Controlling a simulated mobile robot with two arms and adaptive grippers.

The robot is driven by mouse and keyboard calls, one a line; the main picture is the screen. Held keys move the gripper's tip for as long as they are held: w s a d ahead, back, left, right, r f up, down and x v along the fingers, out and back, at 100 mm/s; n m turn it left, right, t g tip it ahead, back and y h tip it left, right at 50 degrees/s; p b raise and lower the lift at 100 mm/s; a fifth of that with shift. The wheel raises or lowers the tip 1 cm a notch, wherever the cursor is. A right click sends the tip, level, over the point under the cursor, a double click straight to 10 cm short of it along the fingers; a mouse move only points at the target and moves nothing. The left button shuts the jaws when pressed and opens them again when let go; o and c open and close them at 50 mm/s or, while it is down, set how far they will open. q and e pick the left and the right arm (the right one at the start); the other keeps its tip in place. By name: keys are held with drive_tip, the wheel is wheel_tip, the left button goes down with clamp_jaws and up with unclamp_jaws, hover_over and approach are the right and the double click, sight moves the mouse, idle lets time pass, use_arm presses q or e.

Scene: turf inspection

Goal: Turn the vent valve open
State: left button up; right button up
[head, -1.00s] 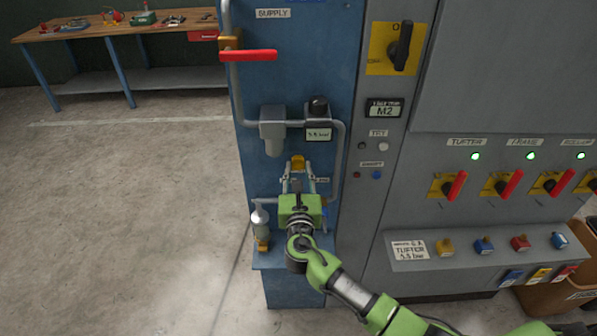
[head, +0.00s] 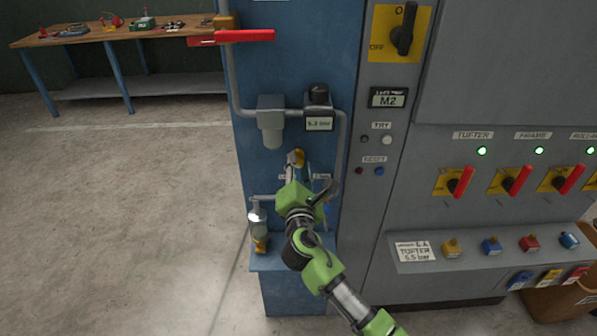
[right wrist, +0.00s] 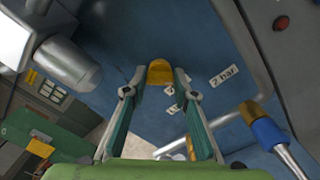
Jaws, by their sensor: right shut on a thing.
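The yellow vent valve handle (head: 296,158) is on the lower front of the blue supply panel (head: 285,70). My right gripper (head: 297,172), green and grey, reaches up to it and is tilted. In the right wrist view the yellow handle (right wrist: 160,73) sits between the two fingertips of my right gripper (right wrist: 157,88), which is shut on it. The gripper hides the pipe and part of the labels behind it in the head view. The handle's exact angle is hard to tell. My left gripper is not in view.
A red lever (head: 232,37) sits higher on the panel. A grey regulator (head: 272,120) and a pressure display (head: 319,124) are above my gripper. A bottle-like filter (head: 258,222) hangs at left. The grey cabinet (head: 480,80) stands right; open floor (head: 120,230) lies left.

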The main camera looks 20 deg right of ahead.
drive_tip(key=m+b, duration=0.1)
drive_tip(key=m, duration=0.1)
drive_tip(key=m+b, duration=0.1)
drive_tip(key=m, duration=0.1)
drive_tip(key=shift+f+m+b, duration=0.2)
drive_tip(key=shift+m+b, duration=0.1)
drive_tip(key=shift+b, duration=0.1)
drive_tip(key=shift+r+m+b, duration=0.1)
drive_tip(key=shift+m+b, duration=0.85)
drive_tip(key=shift+m, duration=0.95)
drive_tip(key=o, duration=1.1)
drive_tip(key=shift+s, duration=0.1)
drive_tip(key=v, duration=1.1)
drive_tip(key=shift+s, duration=0.4)
drive_tip(key=shift+a, duration=0.1)
